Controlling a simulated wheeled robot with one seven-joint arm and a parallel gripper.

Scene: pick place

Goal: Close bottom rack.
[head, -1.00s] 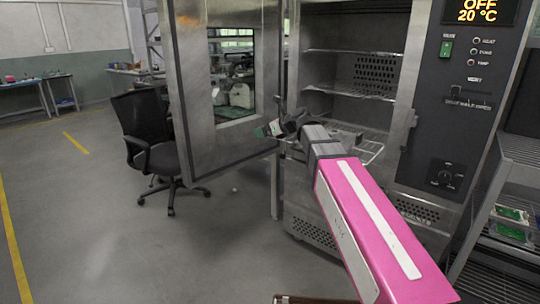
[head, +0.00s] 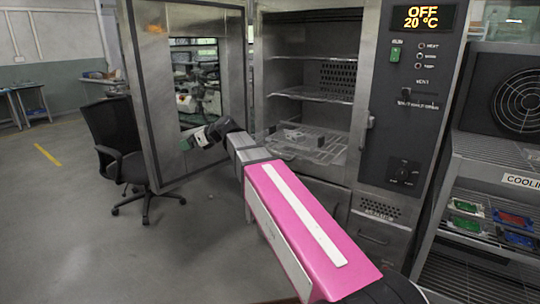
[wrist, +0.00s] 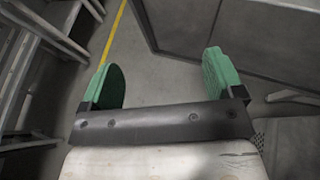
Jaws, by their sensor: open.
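The oven (head: 386,150) stands at the centre right, and its windowed door (head: 140,95) is swung wide open to the left. The bottom rack (head: 325,151) is a wire shelf low in the chamber, and it appears to stick out toward the front. My arm partly covers its left side. My gripper (head: 200,136) is in front of the open door, left of the rack and apart from it. In the wrist view my gripper (wrist: 163,80) is open, with nothing between its green pads. The rack cannot be made out there.
Two upper racks (head: 318,94) sit inside the oven. A black chair (head: 122,150) stands behind the door at left. A cooling shelf (head: 475,215) with coloured items stands at right. The floor at lower left is clear.

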